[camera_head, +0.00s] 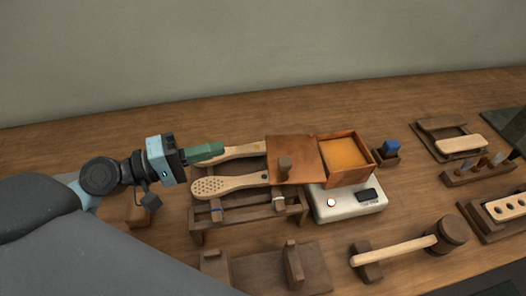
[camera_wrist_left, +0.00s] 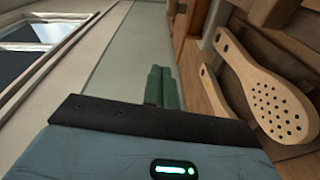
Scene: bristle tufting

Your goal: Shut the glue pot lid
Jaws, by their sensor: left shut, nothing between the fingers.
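The glue pot (camera_head: 376,151) is a square brown box with orange glue inside, standing on a white warmer (camera_head: 348,205). Its lid (camera_head: 297,152) is open, laid out flat to the left of the pot with a knob (camera_head: 285,164) on it. My left gripper (camera_head: 221,149) is shut and empty, its green fingers to the left of the lid and apart from it, over or beside the far brush. The shut fingers also show in the left wrist view (camera_wrist_left: 162,88). My right gripper is not in view.
Two wooden brush bodies, the nearer (camera_head: 230,186) drilled with holes, rest on a rack (camera_head: 250,215) left of the pot. A small blue-topped block (camera_head: 390,147) stands right of the pot. A mallet (camera_head: 405,249) lies in front. Racks and trays fill the right side.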

